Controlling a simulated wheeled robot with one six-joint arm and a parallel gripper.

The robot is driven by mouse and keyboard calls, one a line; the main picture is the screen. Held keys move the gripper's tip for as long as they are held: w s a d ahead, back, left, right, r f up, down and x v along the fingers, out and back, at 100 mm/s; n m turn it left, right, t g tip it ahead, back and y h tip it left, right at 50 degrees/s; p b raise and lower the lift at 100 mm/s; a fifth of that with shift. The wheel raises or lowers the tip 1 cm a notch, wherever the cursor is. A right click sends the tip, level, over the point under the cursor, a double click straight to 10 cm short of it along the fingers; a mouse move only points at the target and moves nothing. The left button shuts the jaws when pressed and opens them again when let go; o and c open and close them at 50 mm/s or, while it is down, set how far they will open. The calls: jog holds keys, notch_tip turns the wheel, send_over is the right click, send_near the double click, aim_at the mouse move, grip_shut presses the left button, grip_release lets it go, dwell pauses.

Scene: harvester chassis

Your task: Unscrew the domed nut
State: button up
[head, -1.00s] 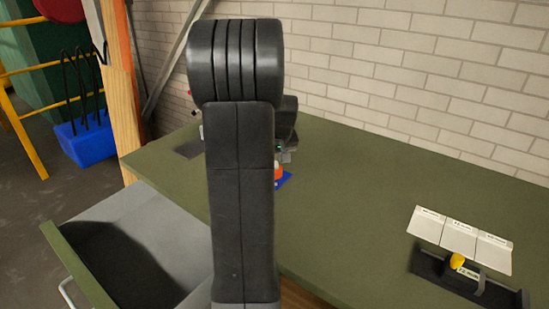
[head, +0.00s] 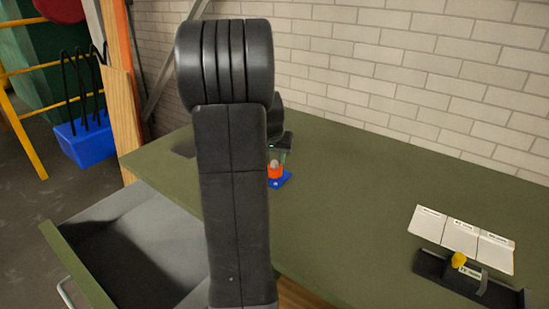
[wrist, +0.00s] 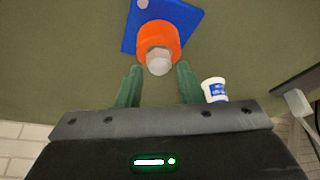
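The domed nut (wrist: 159,64) is a pale grey dome on top of an orange round body (wrist: 155,36). The body stands on a blue plate (wrist: 187,20) on the green bench. In the head view the orange body (head: 275,172) and blue plate (head: 284,181) show just right of my arm, which hides part of that area. My gripper (wrist: 160,67) is open, with its two green fingers apart. In the wrist view the fingertips point towards the orange body, one to each side of the dome, with gaps showing. Whether they are level with the nut I cannot tell.
A small white tub with a blue label (wrist: 214,89) shows beside the right finger in the wrist view. A black tray (head: 447,276) with a yellow-topped item and white cards (head: 462,237) lie at right. An open drawer (head: 130,225) juts out front left. The bench middle is clear.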

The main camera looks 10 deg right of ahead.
jog(key=shift+f+m+h+b, duration=0.15)
jog(key=shift+m+h+b, duration=0.15)
jog(key=shift+m+b, duration=0.6)
jog(key=shift+m+g+h+b, duration=0.5)
jog(key=shift+m+g, duration=0.1)
jog(key=shift+m, duration=1)
jog(key=shift+c, duration=0.2)
grip_shut()
jog(key=shift+r+n+y+p, duration=0.35)
jog(key=shift+n+p, duration=0.25)
jog(key=shift+n, duration=0.5)
jog(key=shift+f+n+t+y+p, duration=0.2)
jog(key=shift+n+t+y+p, duration=0.45)
jog(key=shift+n, duration=0.85)
